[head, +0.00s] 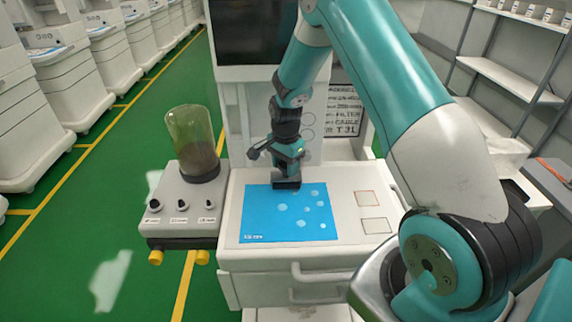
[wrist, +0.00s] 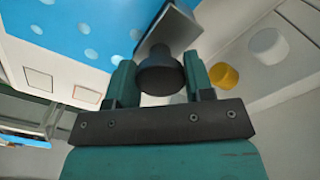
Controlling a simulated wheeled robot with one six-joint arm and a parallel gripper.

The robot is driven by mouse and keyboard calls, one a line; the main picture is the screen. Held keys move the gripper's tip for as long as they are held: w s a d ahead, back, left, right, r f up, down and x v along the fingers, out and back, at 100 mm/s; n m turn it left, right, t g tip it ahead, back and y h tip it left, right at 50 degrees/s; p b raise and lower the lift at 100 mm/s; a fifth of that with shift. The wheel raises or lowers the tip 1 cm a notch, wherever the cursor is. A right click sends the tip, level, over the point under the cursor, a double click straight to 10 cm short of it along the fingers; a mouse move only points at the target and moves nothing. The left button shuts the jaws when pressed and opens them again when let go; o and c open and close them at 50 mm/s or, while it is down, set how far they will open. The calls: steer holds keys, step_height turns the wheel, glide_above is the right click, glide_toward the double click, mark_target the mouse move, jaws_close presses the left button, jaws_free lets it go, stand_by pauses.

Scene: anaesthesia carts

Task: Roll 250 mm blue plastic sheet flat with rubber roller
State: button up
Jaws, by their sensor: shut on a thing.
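The blue plastic sheet (head: 262,222) lies on the white cart top, with several pale round spots mostly over its right half. It also fills the upper left of the wrist view (wrist: 62,22). My gripper (head: 287,158) is above the sheet's back edge, pointing down. In the wrist view my gripper (wrist: 160,80) is shut on the dark round handle of the roller (wrist: 160,73). The roller's dark block-like end (head: 287,184) is at the sheet's back edge in the head view. I cannot tell whether it touches the sheet.
A grey unit (head: 180,225) with knobs and a clear canister (head: 190,140) stands left of the sheet. Two outlined squares (head: 370,212) mark the cart top to the right. A drawer handle (head: 318,272) is in front. A dark screen (head: 250,35) rises behind.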

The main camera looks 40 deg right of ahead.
stand_by(0.3)
steer(key=shift+s+a+f, duration=0.1)
steer(key=shift+s+a, duration=0.55)
steer(key=shift+s, duration=0.35)
steer(key=shift+s+a+f, duration=0.1)
steer(key=shift+s+a, duration=0.5)
steer(key=shift+s, duration=0.35)
steer(key=shift+s+a+r+p, duration=0.1)
steer(key=shift+s+a+p, duration=0.1)
steer(key=shift+s+a, duration=0.55)
steer(key=shift+s+a+r+p, duration=0.15)
steer(key=shift+s+a, duration=0.3)
steer(key=shift+s, duration=0.5)
steer(key=shift+s, duration=0.1)
steer(key=shift+s+a+f, duration=0.1)
steer(key=shift+s+a, duration=0.7)
steer(key=shift+s, duration=0.35)
steer(key=shift+s+a+r, duration=0.1)
steer(key=shift+s+a, duration=0.65)
steer(key=shift+s, duration=0.4)
steer(key=shift+s+a+f, duration=0.1)
steer(key=shift+s+a, duration=0.7)
steer(key=shift+s, duration=0.35)
step_height(320, 180, up, 5)
steer(key=p, duration=0.4)
steer(key=shift+w, duration=0.1)
